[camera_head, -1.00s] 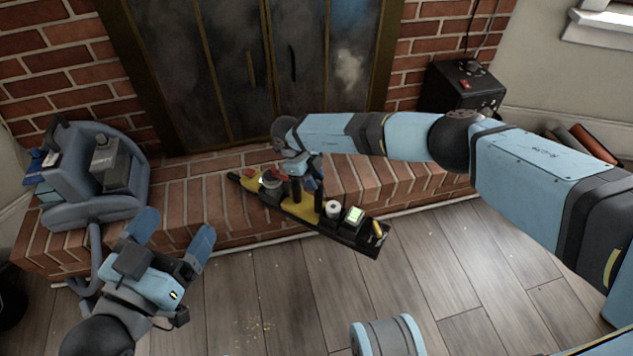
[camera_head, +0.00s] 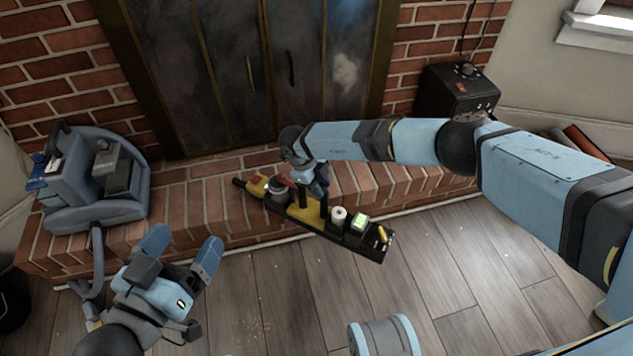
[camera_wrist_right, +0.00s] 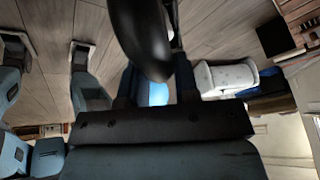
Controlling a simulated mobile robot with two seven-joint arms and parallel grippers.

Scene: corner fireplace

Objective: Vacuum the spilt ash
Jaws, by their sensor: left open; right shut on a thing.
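Faint tan specks, which look like the spilt ash (camera_head: 260,325), lie on the wooden floor at the bottom in the head view. A long black-and-yellow device (camera_head: 310,213) lies slanted along the brick hearth's front edge, with a white roll and a green-lit box on it. My right gripper (camera_head: 312,188) is over its middle, shut on it; the contact is partly hidden. In the right wrist view a dark rounded part (camera_wrist_right: 147,40) shows ahead of the fingers. My left gripper (camera_head: 182,247) is open and empty, below a blue-grey vacuum-like machine (camera_head: 95,205) on the hearth.
The brick hearth (camera_head: 205,205) is a raised step before the dark fireplace doors (camera_head: 255,75). A black box (camera_head: 458,90) with a red switch stands at the right by the wall. The floor (camera_head: 440,260) right of the device is clear.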

